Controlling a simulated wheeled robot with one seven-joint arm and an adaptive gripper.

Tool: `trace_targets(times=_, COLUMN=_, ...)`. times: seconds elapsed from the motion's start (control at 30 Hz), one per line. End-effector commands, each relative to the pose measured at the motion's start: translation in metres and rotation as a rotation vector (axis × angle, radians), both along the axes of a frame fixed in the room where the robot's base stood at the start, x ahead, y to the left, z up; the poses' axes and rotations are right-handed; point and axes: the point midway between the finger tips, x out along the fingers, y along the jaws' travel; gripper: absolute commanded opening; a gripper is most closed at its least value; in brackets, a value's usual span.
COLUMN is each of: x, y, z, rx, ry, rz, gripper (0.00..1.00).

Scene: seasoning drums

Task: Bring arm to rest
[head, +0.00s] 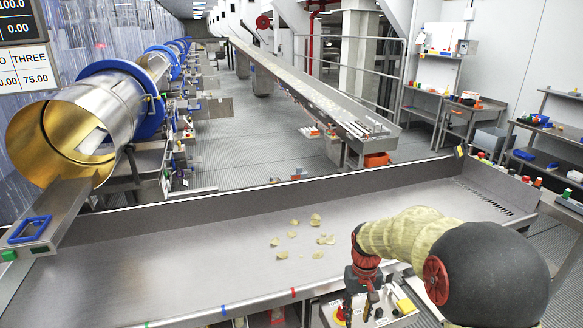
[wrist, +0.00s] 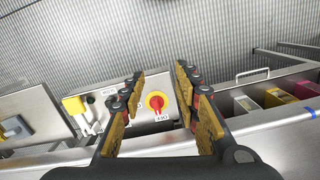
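My arm (head: 420,238), in a yellowish sleeve with a dark round part, reaches in from the lower right of the head view. My gripper (head: 362,302) hangs down at the front edge of the metal table, over a control panel. In the wrist view, my gripper (wrist: 158,76) is open, its two yellow-padded fingers apart with nothing held. A red knob on a yellow disc (wrist: 157,103) shows between the fingers, on the panel beyond them. I cannot tell exactly how far the fingertips are from it.
The metal table (head: 180,268) has several yellowish chips (head: 315,220) lying near its middle; the left part is bare. A large tumble drum (head: 85,125) stands at the left. A long conveyor (head: 310,95) runs behind. A box with coloured items (wrist: 275,98) is right of my gripper.

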Motion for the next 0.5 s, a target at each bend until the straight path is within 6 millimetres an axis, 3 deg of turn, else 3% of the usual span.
trace_targets(times=0.03, x=-0.016, y=0.000, z=0.018, rx=-0.001, ry=-0.017, rz=-0.012, gripper=0.32)
trace_targets(times=0.2, x=-0.072, y=0.000, z=0.066, rx=-0.002, ry=-0.076, rz=-0.055, gripper=0.32)
trace_targets(times=0.5, x=-0.168, y=-0.001, z=0.124, rx=0.004, ry=-0.211, rz=-0.100, gripper=0.32)
